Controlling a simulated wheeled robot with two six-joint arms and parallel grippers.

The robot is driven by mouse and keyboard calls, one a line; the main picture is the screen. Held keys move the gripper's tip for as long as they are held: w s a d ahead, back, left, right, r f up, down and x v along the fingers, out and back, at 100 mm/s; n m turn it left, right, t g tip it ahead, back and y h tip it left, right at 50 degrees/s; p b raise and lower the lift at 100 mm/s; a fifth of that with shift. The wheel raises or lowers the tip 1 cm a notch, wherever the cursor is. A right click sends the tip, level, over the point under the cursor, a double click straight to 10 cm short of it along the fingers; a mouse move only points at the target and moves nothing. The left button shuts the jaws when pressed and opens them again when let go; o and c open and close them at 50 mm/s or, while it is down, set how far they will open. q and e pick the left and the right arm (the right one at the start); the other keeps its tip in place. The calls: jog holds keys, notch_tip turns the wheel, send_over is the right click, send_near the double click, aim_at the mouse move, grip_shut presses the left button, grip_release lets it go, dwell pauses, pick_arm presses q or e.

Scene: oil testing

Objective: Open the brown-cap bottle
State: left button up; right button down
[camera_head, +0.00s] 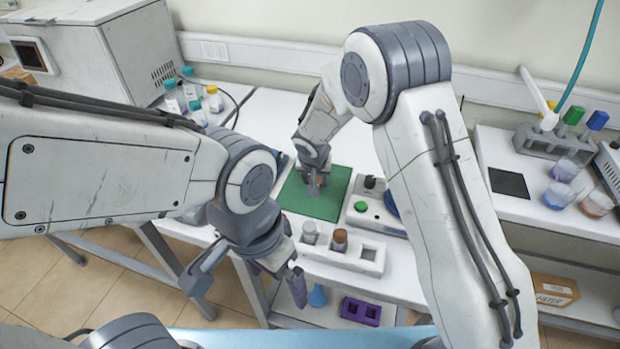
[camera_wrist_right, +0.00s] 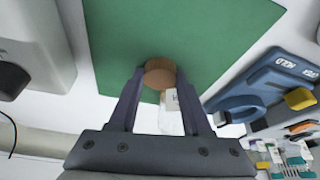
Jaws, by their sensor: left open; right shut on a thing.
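My right gripper (camera_head: 313,188) points down over the green mat (camera_head: 328,204). In the right wrist view its fingers (camera_wrist_right: 160,80) are shut on a bottle with a round brown cap (camera_wrist_right: 160,72). A pale body with a white label (camera_wrist_right: 172,98) shows below the cap, between the fingers. In the head view this bottle is mostly hidden by the gripper. My left gripper (camera_head: 250,280) is open and empty, in front of the table's near edge, well apart from the bottle.
A white rack (camera_head: 367,267) near the table's front holds a brown-topped item (camera_head: 340,238) and a grey-topped one (camera_head: 310,230). A white device with a green knob (camera_head: 361,206) stands right of the mat. A purple rack (camera_head: 360,311) and blue flask (camera_head: 317,296) sit lower down.

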jog(key=shift+c, duration=1.8)
grip_release()
jog(key=shift+r+p, duration=0.2)
jog(key=shift+p, duration=0.2)
jog(key=shift+s+r, duration=0.1)
jog(key=shift+r, duration=0.25)
jog(key=d+b+v, duration=0.1)
jog(key=b+v, duration=0.1)
jog(key=v, duration=0.9)
jog(key=s+d+r+n+g, duration=0.1)
jog(key=s+n, duration=0.3)
jog(key=s, duration=1.1)
jog(key=s+d+r+n+g+y, duration=0.1)
jog(key=s+n+g, duration=0.2)
jog(key=s, duration=1.3)
jog(key=shift+r+n+y, duration=0.3)
jog(key=shift+r+n, duration=0.05)
jog(key=shift+n, duration=0.55)
